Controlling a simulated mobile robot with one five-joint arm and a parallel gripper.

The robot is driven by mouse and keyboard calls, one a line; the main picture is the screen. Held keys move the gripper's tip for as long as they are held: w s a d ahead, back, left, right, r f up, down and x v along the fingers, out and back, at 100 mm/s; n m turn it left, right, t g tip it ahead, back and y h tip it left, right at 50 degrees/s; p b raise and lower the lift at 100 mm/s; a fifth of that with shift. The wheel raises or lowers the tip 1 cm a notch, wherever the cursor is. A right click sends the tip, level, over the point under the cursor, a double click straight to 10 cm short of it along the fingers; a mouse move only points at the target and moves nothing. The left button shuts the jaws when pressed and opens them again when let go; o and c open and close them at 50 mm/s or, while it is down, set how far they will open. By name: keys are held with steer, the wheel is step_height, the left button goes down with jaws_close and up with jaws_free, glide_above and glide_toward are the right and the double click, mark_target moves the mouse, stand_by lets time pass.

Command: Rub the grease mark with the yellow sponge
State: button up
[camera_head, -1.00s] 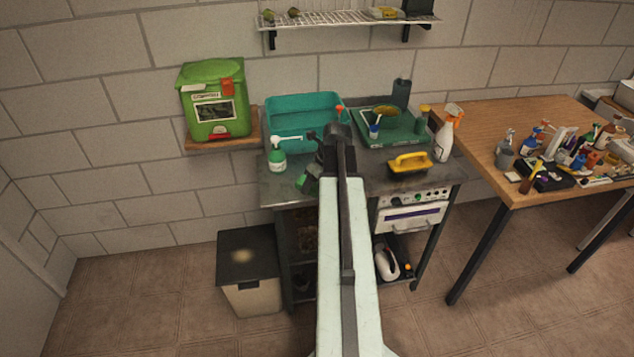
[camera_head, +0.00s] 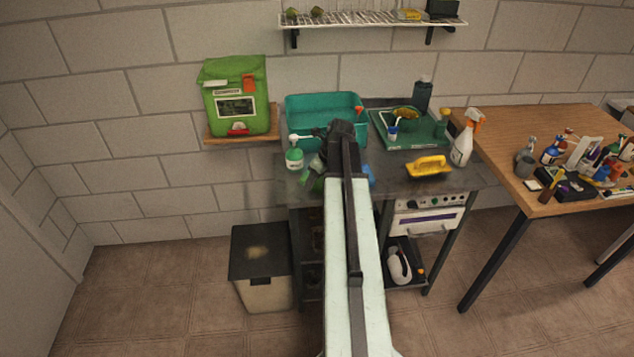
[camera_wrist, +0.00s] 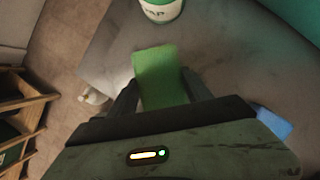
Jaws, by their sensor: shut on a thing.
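My gripper (camera_wrist: 158,92) is shut on a green, flat, sponge-like block (camera_wrist: 160,75), held over or against the grey counter top; I cannot tell whether it touches. The block also shows in the head view (camera_head: 307,173), left of my arm. No clearly yellow sponge shows in the jaws. A blue block (camera_wrist: 274,123) lies on the counter right of my gripper; a bit of it shows beside my arm in the head view (camera_head: 369,176). A pale yellowish smear (camera_head: 257,253) is on the dark bin lid; I cannot tell whether it is the grease mark.
A white-and-green soap bottle (camera_head: 294,158) stands just beyond the green block. The cluttered wooden table (camera_head: 500,125) is at right.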

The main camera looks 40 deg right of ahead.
steer(key=shift+s+d, duration=0.75)
steer(key=shift+d, duration=0.3)
steer(key=shift+s+d, duration=0.8)
steer(key=shift+d, duration=0.2)
steer(key=shift+s+d, duration=0.75)
steer(key=shift+d, duration=0.3)
steer(key=shift+w+a+r, duration=0.1)
steer(key=shift+w+a, duration=0.5)
steer(key=shift+a, duration=0.2)
steer(key=shift+w+a, duration=0.6)
steer(key=shift+a, duration=0.15)
steer(key=shift+w+a, duration=0.55)
steer(key=shift+a, duration=0.25)
steer(key=shift+w+a, duration=0.55)
steer(key=shift+a, duration=0.2)
step_height(320, 180, up, 6)
steer(key=p, duration=0.6)
step_height(320, 180, up, 3)
steer(key=p, duration=0.3)
